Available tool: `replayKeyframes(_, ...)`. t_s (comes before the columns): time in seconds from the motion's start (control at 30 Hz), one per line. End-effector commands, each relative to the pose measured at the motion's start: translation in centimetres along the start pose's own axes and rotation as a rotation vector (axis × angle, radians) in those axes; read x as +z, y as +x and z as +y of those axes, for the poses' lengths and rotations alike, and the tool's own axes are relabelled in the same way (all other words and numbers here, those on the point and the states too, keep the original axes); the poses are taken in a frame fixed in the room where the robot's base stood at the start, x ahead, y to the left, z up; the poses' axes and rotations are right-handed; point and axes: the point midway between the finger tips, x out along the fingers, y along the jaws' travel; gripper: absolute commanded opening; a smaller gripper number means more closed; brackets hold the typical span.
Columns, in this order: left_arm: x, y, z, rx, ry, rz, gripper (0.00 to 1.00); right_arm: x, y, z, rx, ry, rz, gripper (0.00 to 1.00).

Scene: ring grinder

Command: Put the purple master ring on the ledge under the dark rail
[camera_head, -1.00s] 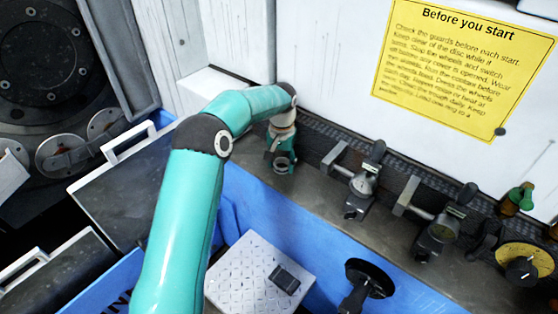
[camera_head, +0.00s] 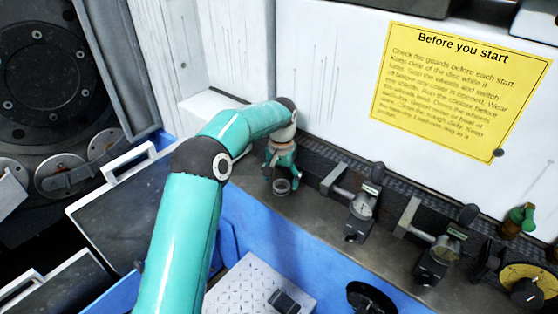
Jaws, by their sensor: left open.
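My left gripper (camera_head: 282,170) points down over the ledge (camera_head: 315,216), its teal fingers open. A small round ring (camera_head: 281,187) sits on the ledge right at the fingertips. The ring looks grey in this light and I see no clear purple on it. I cannot tell whether a fingertip still touches it. The dark rail (camera_head: 318,165) is a textured strip along the wall behind the ledge, partly hidden by my left gripper. My right gripper is not in view.
Two dial gauges on stands (camera_head: 362,205) (camera_head: 440,248) stand on the ledge to the right. A yellow dial (camera_head: 528,281) and green-topped bottles (camera_head: 518,218) are farther right. A blue wall drops below the ledge, with a pale patterned plate (camera_head: 245,286) beneath.

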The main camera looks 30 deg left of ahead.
Motion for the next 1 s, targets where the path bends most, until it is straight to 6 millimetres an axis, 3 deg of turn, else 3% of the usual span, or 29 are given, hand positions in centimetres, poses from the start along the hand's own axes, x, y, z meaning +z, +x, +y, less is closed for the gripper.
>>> replayKeyframes(0.3,-0.1,-6.6,0.0,0.0,-0.001,0.006,0.78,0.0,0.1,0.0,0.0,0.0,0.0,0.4)
replayKeyframes(0.43,-0.1,-8.6,0.0,0.0,0.0,0.004,0.78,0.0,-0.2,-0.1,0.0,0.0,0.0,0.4)
replayKeyframes(0.63,0.0,-9.8,0.0,0.0,-0.001,0.002,0.78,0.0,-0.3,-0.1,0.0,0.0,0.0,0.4)
replayKeyframes(1.0,0.0,-9.9,-0.1,0.0,-0.001,0.001,0.78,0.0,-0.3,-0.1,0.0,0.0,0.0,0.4)
